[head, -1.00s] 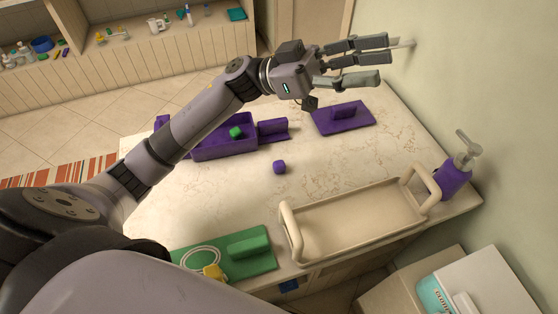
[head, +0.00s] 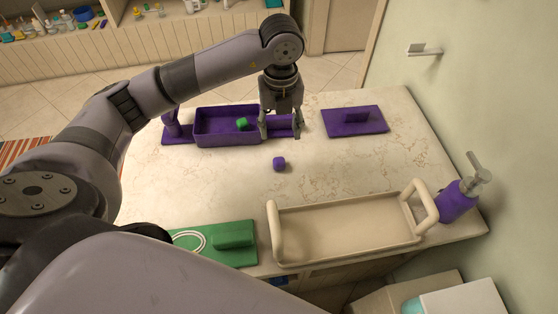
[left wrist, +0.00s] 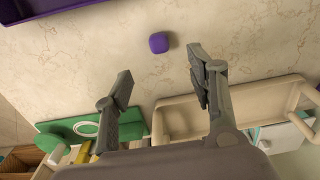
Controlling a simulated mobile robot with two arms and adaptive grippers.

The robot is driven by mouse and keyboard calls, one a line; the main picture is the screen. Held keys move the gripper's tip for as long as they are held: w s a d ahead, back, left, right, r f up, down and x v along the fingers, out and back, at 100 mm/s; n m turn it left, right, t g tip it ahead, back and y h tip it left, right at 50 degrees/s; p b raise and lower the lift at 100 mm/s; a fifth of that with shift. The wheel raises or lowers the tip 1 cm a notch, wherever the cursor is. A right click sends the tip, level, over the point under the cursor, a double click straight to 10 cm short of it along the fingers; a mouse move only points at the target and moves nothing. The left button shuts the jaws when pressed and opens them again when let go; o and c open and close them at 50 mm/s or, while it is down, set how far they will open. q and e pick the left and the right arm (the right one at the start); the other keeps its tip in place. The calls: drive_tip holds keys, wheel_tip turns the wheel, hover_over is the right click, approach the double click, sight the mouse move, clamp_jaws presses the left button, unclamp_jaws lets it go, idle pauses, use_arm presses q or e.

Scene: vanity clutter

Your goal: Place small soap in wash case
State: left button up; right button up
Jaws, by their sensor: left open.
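A small purple cube (head: 279,163), which looks like the small soap, lies on the marble counter; it also shows just beyond the fingertips in the left wrist view (left wrist: 158,42). An open purple case (head: 226,141), likely the wash case, stands behind it to the left and holds a small green cube (head: 242,124). My left gripper (head: 281,135) points down, open and empty, at the case's right end and behind the purple cube. It hides part of the purple piece at that end. My right gripper is not in view.
A purple lid-like plate (head: 369,123) lies at the back right. A beige tray (head: 345,232) with raised handles is at the front, with a purple pump bottle (head: 456,202) to its right. A green board (head: 215,255) lies front left. The counter around the purple cube is clear.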

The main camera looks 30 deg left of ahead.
use_arm(q)
drive_tip(key=p, duration=0.1)
hover_over(279, 160)
drive_tip(key=f, duration=0.7)
drive_tip(key=shift+w+f, duration=0.15)
drive_tip(key=shift+w, duration=0.15)
drive_tip(key=f, duration=0.1)
drive_tip(key=f+p, duration=0.1)
drive_tip(key=f, duration=0.1)
drive_tip(key=f+p, duration=0.1)
drive_tip(key=shift+s+f, duration=0.3)
drive_tip(key=shift+s, duration=0.05)
drive_tip(key=shift+f, duration=0.45)
clamp_jaws()
drive_tip(key=shift+r, duration=0.1)
